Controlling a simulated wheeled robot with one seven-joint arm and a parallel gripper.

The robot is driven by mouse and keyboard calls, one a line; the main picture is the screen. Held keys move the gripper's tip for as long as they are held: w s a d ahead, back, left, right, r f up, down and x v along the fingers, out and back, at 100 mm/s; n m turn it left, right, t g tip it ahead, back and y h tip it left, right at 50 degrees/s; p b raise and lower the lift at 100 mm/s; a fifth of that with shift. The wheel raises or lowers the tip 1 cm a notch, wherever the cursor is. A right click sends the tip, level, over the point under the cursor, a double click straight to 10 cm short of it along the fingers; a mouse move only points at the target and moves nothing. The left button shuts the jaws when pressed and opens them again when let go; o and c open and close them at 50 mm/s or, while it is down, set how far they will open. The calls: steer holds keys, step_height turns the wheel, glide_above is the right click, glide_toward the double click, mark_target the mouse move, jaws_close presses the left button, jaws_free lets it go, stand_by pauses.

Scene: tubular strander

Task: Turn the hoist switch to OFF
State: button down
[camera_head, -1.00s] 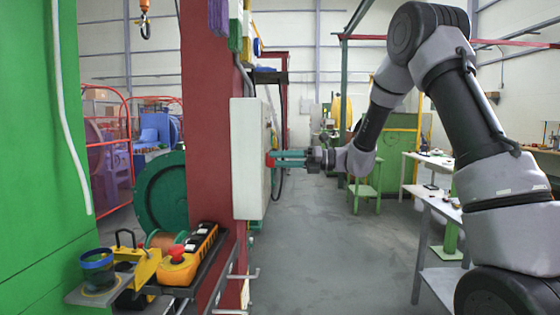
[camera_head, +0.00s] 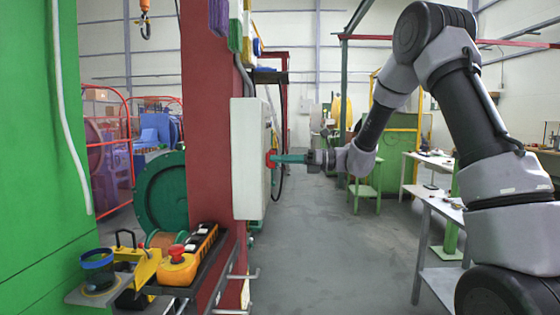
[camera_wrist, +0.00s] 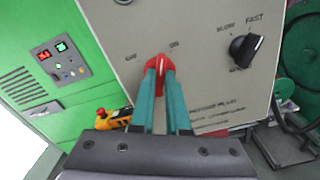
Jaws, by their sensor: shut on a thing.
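The red hoist switch (camera_wrist: 161,61) sits on the pale panel between an OFF mark at left and an ON mark at upper right in the wrist view. My gripper's teal fingers (camera_wrist: 160,74) are shut on it, one on each side, hiding part of it. Its exact pointing direction is hard to tell. In the head view, my gripper (camera_head: 279,158) reaches leftward to the switch (camera_head: 271,158) on the side face of the white box (camera_head: 246,160), and the two fingers nearly overlap.
A black SLOW/FAST knob (camera_wrist: 245,47) is to the right on the same panel. An orange control box with a red button (camera_head: 177,266) stands on a shelf below left. A red column (camera_head: 207,110) stands behind the white box. Floor (camera_head: 320,240) right of the box is clear.

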steer(key=n, duration=1.3)
steer(key=shift+f, duration=0.1)
steer(key=shift+s+n, duration=0.1)
steer(key=shift+n, duration=0.3)
steer(key=c, duration=0.9)
jaws_free()
steer(key=d, duration=1.1)
steer(key=shift+s, duration=0.15)
